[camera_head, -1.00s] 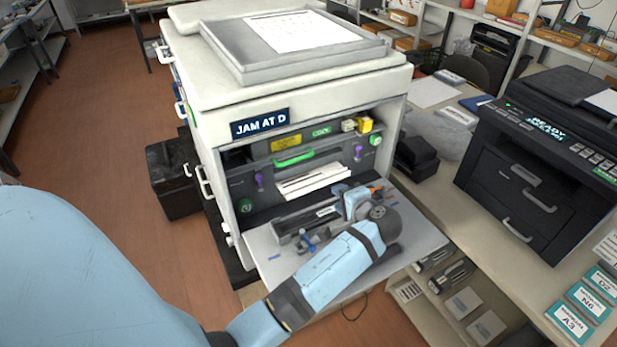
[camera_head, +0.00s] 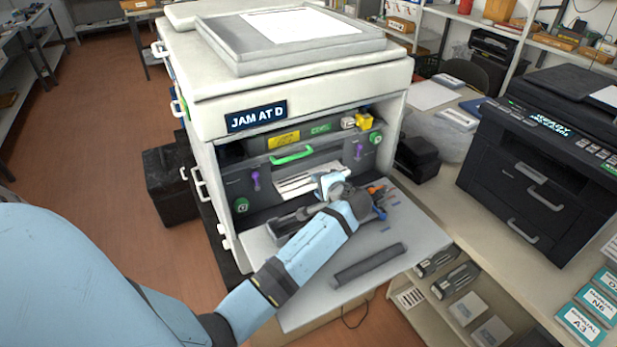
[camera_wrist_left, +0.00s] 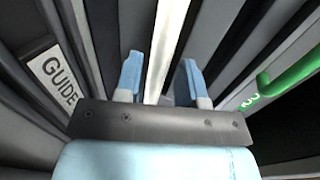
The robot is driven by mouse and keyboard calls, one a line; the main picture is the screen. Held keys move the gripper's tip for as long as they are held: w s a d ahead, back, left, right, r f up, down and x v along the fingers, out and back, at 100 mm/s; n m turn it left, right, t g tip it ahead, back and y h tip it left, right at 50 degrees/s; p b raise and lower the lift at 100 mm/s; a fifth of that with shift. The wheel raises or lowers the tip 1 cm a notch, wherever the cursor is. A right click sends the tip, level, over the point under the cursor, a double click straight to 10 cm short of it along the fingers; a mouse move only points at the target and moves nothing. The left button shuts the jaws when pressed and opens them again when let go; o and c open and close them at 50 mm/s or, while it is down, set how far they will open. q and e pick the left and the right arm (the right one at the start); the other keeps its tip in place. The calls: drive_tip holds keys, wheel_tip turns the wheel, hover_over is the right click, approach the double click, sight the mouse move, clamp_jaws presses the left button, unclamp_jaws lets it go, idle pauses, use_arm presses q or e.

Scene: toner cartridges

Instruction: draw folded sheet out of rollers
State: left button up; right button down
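The white folded sheet (camera_head: 297,181) shows as pale layered strips in the slot of the open copier, below the green handle (camera_head: 291,156). My left gripper (camera_head: 331,184) is at the right end of the sheet and covers part of it. In the left wrist view, my left gripper (camera_wrist_left: 160,82) has its two blue fingers apart. A narrow white strip (camera_wrist_left: 166,45), probably the sheet's edge, shows between them; I cannot tell whether it reaches in between the fingertips. The rollers cannot be made out clearly. My right gripper is not in view.
The copier's front door (camera_head: 425,238) is folded down below my left arm, with a dark bar (camera_head: 370,265) on it. Purple levers (camera_head: 255,180) flank the slot. A "GUIDE" label (camera_wrist_left: 55,75) is close in the wrist view. A black printer (camera_head: 540,165) stands right.

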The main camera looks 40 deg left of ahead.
use_arm(q)
drive_tip(key=c, duration=0.4)
drive_tip(key=shift+d, duration=0.1)
drive_tip(key=shift+c, duration=0.2)
drive_tip(key=shift+s+d+p, duration=0.25)
drive_tip(key=shift+d+p, duration=0.05)
drive_tip(key=shift+d, duration=0.3)
drive_tip(key=shift+s+d+p, duration=0.3)
drive_tip(key=shift+d, duration=0.35)
drive_tip(key=shift+s+d+p, duration=0.25)
drive_tip(key=shift+d+p, duration=0.05)
drive_tip(key=shift+d, duration=0.3)
drive_tip(key=shift+s+d+p, duration=0.2)
drive_tip(key=shift+s+d, duration=0.05)
drive_tip(key=shift+d, duration=0.3)
drive_tip(key=shift+s+d+p, duration=0.2)
drive_tip(key=shift+d, duration=0.3)
drive_tip(key=shift+c, duration=0.6)
